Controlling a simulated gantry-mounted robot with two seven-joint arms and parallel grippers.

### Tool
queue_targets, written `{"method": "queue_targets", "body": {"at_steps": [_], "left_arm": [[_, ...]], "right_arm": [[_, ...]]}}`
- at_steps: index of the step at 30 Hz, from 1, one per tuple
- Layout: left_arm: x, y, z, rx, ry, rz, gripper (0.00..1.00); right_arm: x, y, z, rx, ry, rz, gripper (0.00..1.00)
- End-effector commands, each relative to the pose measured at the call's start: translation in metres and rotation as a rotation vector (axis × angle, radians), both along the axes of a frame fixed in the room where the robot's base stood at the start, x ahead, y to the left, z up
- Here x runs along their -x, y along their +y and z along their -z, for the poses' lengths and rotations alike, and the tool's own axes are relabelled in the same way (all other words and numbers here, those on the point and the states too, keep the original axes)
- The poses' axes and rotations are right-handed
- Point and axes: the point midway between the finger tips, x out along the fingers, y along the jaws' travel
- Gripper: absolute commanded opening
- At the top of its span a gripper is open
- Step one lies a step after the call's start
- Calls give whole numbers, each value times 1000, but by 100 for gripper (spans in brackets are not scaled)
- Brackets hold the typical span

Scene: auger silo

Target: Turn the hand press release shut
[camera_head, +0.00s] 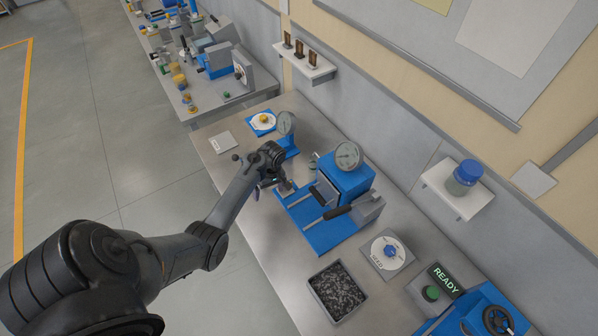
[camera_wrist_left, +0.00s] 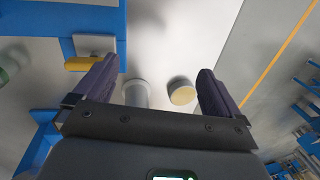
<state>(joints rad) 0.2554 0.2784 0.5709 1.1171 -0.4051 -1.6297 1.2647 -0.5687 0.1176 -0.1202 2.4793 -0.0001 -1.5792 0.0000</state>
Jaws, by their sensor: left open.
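The hand press is the blue machine (camera_head: 322,205) with a round dial gauge (camera_head: 347,155) and a black-gripped lever (camera_head: 337,212), on the grey bench. My left gripper (camera_head: 275,187) is at the left end of its blue base, fingers pointing down. In the left wrist view my gripper (camera_wrist_left: 158,75) has its fingers wide apart. A grey cylinder (camera_wrist_left: 137,92) and a cream round cap (camera_wrist_left: 182,92) show between them, not visibly gripped. A yellow piece (camera_wrist_left: 85,63) lies beside the left finger. I cannot tell which part is the release. My right gripper is not in view.
A second gauge (camera_head: 285,123) on a blue stand is behind the gripper. A tray of dark pieces (camera_head: 336,288), a dial plate (camera_head: 388,256) and a green button (camera_head: 431,293) are to the right of the press. A shelf with a jar (camera_head: 462,180) is on the wall.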

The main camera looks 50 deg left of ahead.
Motion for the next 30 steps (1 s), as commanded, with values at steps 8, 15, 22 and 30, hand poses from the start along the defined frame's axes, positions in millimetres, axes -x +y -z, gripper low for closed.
{"method": "queue_targets", "body": {"at_steps": [8,15,22,30], "left_arm": [[-78,17,-61,5,-165,-39,98],[-85,18,-48,4,-177,-38,98],[-84,18,-10,3,-177,-38,98],[-85,18,27,3,-178,-38,98]], "right_arm": [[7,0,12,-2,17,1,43],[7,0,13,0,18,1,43],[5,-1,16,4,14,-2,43],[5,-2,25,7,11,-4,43]]}}
